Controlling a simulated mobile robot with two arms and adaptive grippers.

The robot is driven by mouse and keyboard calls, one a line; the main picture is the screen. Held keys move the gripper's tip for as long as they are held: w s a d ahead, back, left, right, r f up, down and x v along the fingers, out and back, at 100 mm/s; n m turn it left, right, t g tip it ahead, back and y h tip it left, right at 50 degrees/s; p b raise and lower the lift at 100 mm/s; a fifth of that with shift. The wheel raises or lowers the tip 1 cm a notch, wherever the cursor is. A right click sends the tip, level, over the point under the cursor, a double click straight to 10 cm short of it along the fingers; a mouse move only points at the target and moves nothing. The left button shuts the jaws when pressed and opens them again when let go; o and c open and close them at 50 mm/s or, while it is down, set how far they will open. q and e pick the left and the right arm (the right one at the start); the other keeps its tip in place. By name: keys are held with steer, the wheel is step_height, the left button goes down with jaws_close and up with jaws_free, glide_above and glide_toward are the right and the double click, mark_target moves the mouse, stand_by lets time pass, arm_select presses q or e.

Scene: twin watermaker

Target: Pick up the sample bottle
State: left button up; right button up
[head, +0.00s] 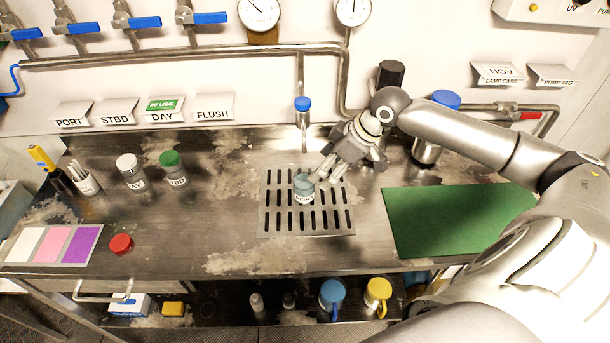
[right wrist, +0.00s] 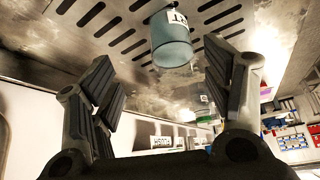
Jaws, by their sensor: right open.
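The sample bottle (head: 304,188) is a small clear-teal bottle with a white label that seems to read PORT. It stands open-topped on the slotted drain grate (head: 264,222) below the small tap. My right gripper (head: 328,172) is open just to the right of the bottle, its fingers pointing down-left towards it. In the right wrist view the bottle (right wrist: 172,45) appears ahead of the gap between the spread fingers (right wrist: 160,80), with nothing between them. The fingers do not appear to touch the bottle. My left gripper is not in view.
Two capped bottles, white-capped (head: 131,172) and green-capped (head: 172,169), stand left on the counter. A red cap (head: 121,244) lies near the front. A green mat (head: 450,218) lies right.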

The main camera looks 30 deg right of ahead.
mark_target(304, 187)
steer(key=a+f, duration=0.1)
steer(key=f, duration=0.1)
steer(key=w+a+f, duration=0.1)
steer(key=shift+w+a+f+p, duration=0.1)
steer(key=shift+a+f+p, duration=0.05)
steer(key=shift+f+p, duration=0.25)
steer(key=shift+w+f, duration=0.25)
steer(key=shift+f, duration=0.1)
steer(key=p+x, duration=0.1)
steer(key=x, duration=0.3)
steer(key=shift+a+r+p, duration=0.15)
steer(key=shift+a+p, duration=0.15)
steer(key=shift+p, duration=0.1)
steer(key=shift+f, duration=0.3)
steer(key=shift+w+f, duration=0.1)
steer(key=shift+c, duration=1)
steer(key=c, duration=1)
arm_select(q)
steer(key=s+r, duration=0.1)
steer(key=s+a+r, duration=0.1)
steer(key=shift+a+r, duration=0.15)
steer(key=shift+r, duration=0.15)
arm_select(e)
steer(key=shift+c, duration=0.2)
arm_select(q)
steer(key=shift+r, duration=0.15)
arm_select(e)
steer(key=shift+a, duration=0.1)
